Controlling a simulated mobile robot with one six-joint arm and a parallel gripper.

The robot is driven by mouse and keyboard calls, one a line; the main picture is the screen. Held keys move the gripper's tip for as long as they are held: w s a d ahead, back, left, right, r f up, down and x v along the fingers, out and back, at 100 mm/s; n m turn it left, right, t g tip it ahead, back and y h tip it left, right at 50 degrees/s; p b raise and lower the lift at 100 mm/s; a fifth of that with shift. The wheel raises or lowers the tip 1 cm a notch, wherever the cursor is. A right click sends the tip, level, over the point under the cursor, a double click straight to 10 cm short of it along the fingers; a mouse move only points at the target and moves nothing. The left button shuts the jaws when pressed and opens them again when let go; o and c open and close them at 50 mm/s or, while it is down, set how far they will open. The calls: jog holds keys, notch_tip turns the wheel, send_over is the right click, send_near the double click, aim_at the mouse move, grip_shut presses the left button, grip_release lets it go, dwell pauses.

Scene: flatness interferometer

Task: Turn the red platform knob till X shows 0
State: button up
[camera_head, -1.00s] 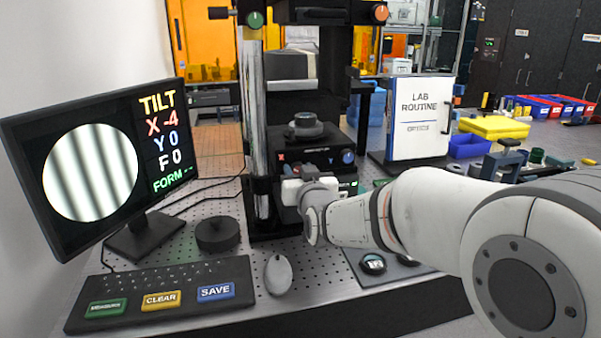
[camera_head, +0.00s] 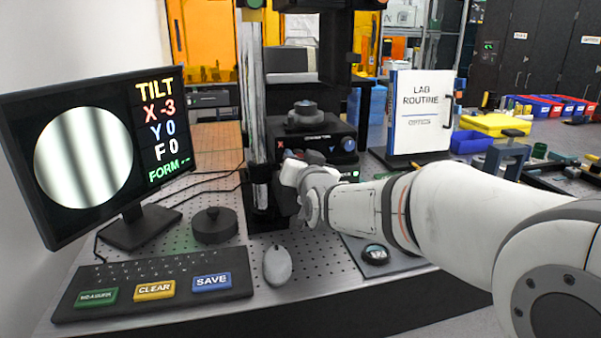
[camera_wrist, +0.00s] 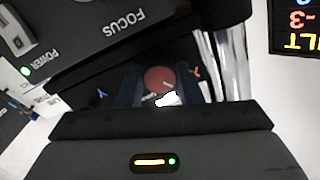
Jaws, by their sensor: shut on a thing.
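The red platform knob (camera_wrist: 159,79) shows in the wrist view between the two dark blue fingers of my gripper (camera_wrist: 158,84), which is shut on it. In the head view my gripper (camera_head: 292,172) reaches the front of the black platform (camera_head: 318,138) at its left side, and hides the red knob. A red X mark (camera_head: 281,150) shows just above it. The monitor (camera_head: 95,155) reads X -3, Y 0, F 0 and FORM with dashes. Its round picture shows broad, near-vertical dark and light stripes.
A blue knob (camera_head: 348,144) is on the platform's right front. A black keyboard (camera_head: 150,285) with coloured keys, a grey mouse (camera_head: 277,265) and a black round piece (camera_head: 215,225) lie on the perforated table. A white lab routine board (camera_head: 418,113) stands to the right.

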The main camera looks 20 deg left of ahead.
jog(key=m+b, duration=0.2)
jog(key=b, duration=0.1)
jog(key=m+b, duration=0.2)
jog(key=b, duration=0.1)
jog(key=shift+f+m, duration=0.2)
jog(key=shift+m, duration=0.1)
jog(key=shift+r+m+b, duration=0.15)
jog(key=shift+m+b, duration=0.45)
jog(key=shift+r, duration=0.1)
jog(key=o, duration=1)
jog(key=shift+v, duration=3.85)
jog(key=shift+d, duration=0.15)
